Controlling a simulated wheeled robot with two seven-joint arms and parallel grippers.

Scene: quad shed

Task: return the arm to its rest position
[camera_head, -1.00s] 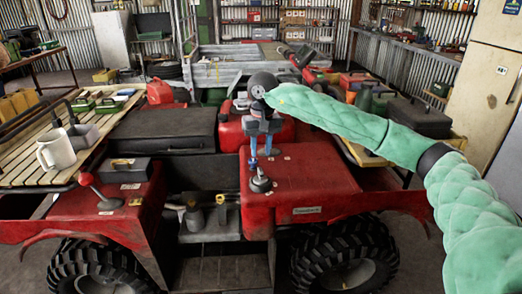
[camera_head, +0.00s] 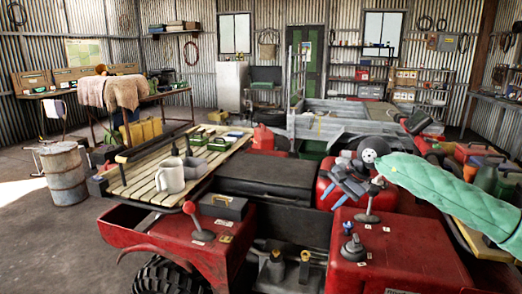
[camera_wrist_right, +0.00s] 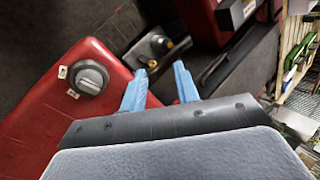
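My right arm, in a green padded sleeve (camera_head: 450,190), comes in from the right in the head view. Its gripper (camera_head: 334,190) is above the red quad (camera_head: 405,250), with its fingers angled down and left. In the right wrist view the two blue fingers (camera_wrist_right: 160,82) stand apart with nothing between them, so the gripper is open and empty. A black knob (camera_wrist_right: 90,78) on the red bodywork shows left of the fingers there. My left gripper is not in view.
A red lever (camera_head: 192,218) stands at left front. A metal drum (camera_head: 64,172) stands on the open floor at far left.

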